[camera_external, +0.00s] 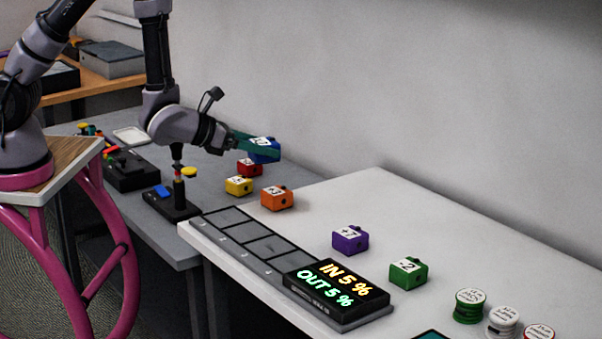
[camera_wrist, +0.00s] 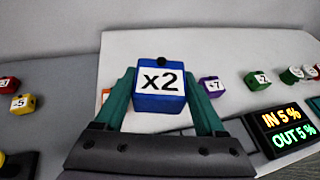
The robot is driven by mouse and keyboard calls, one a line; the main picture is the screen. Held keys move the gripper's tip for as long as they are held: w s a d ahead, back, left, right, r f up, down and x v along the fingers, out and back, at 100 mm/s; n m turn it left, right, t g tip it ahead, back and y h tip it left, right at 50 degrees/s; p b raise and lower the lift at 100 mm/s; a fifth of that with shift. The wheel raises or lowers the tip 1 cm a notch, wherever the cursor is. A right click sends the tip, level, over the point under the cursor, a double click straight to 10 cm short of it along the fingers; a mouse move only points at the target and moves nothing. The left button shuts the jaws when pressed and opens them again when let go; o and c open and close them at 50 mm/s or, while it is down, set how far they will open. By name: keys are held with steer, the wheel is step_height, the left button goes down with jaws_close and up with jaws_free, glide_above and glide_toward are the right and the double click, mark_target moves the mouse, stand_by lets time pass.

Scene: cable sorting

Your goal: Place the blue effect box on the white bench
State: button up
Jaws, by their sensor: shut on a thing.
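The blue effect box (camera_wrist: 160,106) has a white label reading "x2" and a dark knob on top. It also shows in the external view (camera_external: 264,155). My gripper (camera_wrist: 163,100) is shut on it, one teal finger on each side. In the external view my gripper (camera_external: 256,146) holds the box over the back of the grey table, left of the white bench (camera_external: 400,192). The box looks raised, but its exact height is hard to tell. The white bench is in the right half of the external view and also shows in the wrist view (camera_wrist: 205,50).
Red (camera_external: 249,167), yellow (camera_external: 239,186) and orange (camera_external: 278,197) boxes sit near the gripper. Purple (camera_external: 350,240) and green (camera_external: 407,273) boxes stand on the bench. A slotted rack with a lit display (camera_external: 335,284) lines its front edge. The bench's back is clear.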

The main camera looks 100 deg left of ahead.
steer(key=w+d+r+m+h, duration=0.1)
steer(key=w+d+r, duration=0.35)
steer(key=d, duration=0.45)
steer(key=n+g+y, duration=0.2)
steer(key=n+y, duration=0.1)
steer(key=n, duration=0.1)
glide_above(298, 220)
step_height(298, 220, down, 16)
steer(key=shift+r, duration=0.15)
steer(key=shift+y, duration=0.3)
steer(key=shift+a+f, duration=0.1)
steer(key=shift+f, duration=2.25)
steer(key=shift+f, duration=0.1)
steer(key=o, duration=1.5)
